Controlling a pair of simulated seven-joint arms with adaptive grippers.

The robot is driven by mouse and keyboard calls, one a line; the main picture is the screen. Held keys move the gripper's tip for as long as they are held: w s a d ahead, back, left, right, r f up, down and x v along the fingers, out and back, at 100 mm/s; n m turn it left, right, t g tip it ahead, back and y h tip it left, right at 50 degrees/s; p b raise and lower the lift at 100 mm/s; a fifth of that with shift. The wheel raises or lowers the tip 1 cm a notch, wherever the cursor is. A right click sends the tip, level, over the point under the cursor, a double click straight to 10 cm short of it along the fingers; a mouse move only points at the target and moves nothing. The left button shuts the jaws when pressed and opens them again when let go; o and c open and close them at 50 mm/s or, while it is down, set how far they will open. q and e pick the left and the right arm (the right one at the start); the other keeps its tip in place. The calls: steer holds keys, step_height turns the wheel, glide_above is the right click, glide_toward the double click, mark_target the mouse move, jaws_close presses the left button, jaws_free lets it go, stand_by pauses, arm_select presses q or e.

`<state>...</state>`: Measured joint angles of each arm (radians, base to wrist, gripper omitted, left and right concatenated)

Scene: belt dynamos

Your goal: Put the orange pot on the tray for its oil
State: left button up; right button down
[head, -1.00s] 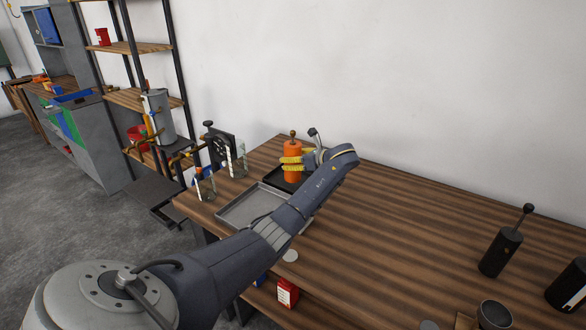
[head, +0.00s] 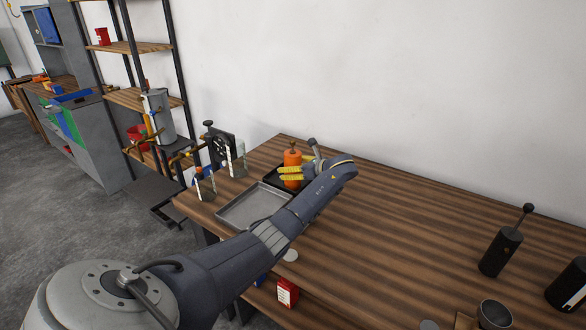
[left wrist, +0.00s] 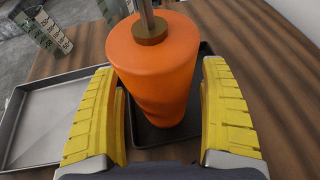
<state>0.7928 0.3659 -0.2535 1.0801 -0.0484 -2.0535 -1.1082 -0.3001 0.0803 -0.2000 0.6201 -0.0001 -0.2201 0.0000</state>
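The orange pot (head: 293,159) has a metal stem and brown collar on top and is upright at the table's far left. It is over the small black tray (head: 272,180); its base appears down inside the rim, but I cannot tell whether it touches the floor. My left gripper (head: 290,174) has its yellow fingers on either side of the pot and appears shut on it. In the left wrist view the pot (left wrist: 155,75) is between the fingers, with the black tray (left wrist: 204,52) below. My right gripper is not in view.
An empty grey tray (head: 235,214) lies beside the black one. Clear-panelled stands (head: 225,158) are at the table's left end. A black cylinder with a handle (head: 501,252) and another dark cylinder (head: 570,286) stand at the right. The middle of the table is clear.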

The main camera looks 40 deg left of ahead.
arm_select(q)
steer(key=shift+r, duration=0.15)
steer(key=v, duration=1.2)
stand_by(0.3)
